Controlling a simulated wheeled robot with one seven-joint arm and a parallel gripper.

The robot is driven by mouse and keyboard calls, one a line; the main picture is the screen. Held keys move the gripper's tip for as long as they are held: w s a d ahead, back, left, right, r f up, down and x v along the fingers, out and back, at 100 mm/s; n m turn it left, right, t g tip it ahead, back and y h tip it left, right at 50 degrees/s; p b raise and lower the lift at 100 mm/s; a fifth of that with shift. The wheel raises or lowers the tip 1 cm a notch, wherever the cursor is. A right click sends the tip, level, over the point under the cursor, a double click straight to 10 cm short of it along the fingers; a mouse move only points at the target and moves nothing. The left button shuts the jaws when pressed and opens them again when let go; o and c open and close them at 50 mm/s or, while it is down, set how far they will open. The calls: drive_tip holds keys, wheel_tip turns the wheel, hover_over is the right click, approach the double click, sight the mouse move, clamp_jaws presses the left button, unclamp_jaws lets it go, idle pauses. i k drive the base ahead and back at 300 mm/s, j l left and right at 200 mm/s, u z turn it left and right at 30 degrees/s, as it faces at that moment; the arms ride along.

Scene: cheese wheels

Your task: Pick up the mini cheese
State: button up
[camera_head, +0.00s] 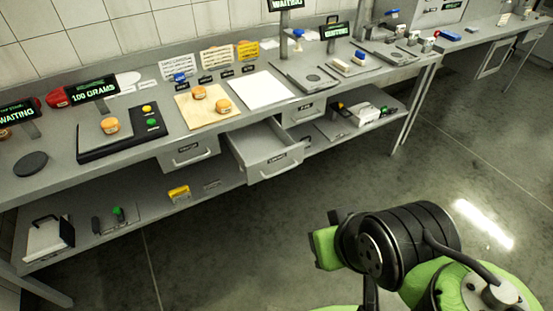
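Small round orange cheeses with pale labels show in the head view. One cheese (199,92) sits toward the back of a light wooden board (187,117) on the workbench. A second cheese (223,105) sits on the same board, nearer its front right. A third cheese (110,125) rests on a black scale (127,142) whose display (93,91) reads "100 GRAMS". I cannot tell from this view which of them is the mini cheese. My green and black arm is at the lower right, well away from the cheeses. No gripper fingers can be made out.
An open, apparently empty drawer (270,149) juts out below the bench front. A white board (262,90) lies right of the wooden one. A dark round disc (30,164) is at the left. The lower shelf (150,210) holds small items. The floor (300,215) in front is clear.

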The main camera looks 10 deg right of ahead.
sight(111, 126)
drive_tip(key=i+j+u, duration=1)
drive_tip(key=i+u, duration=0.65)
